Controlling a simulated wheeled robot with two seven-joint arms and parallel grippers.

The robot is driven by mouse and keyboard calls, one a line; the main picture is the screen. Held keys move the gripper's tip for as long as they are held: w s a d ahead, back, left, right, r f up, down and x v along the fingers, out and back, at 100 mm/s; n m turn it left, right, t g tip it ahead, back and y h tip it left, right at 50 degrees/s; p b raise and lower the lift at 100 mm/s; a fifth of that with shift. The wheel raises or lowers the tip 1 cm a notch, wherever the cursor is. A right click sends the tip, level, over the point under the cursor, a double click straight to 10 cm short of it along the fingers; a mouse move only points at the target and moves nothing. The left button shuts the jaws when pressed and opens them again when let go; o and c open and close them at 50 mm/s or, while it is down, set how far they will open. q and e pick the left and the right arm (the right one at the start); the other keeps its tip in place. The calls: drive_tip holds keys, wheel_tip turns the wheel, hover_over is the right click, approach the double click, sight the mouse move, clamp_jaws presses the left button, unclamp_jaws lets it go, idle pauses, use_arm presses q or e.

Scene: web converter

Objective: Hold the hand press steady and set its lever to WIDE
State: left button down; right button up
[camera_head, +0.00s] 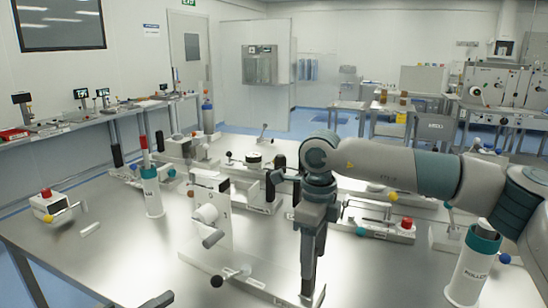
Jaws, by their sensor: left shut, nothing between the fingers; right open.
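I cannot tell for certain which device is the hand press; no WIDE label is readable. A white upright plate (209,207) with a white roller and a dark grip (213,239) stands on a base in the middle of the metal table. I see no contact with any lever.
A white canister (152,196) with a red-topped rod stands left. A small box with a red knob (46,205) is at far left. A white cylinder (472,268) is at the right. Several small devices fill the back of the table (110,255); its front left is mostly bare.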

drive_tip(key=shift+r, duration=1.4)
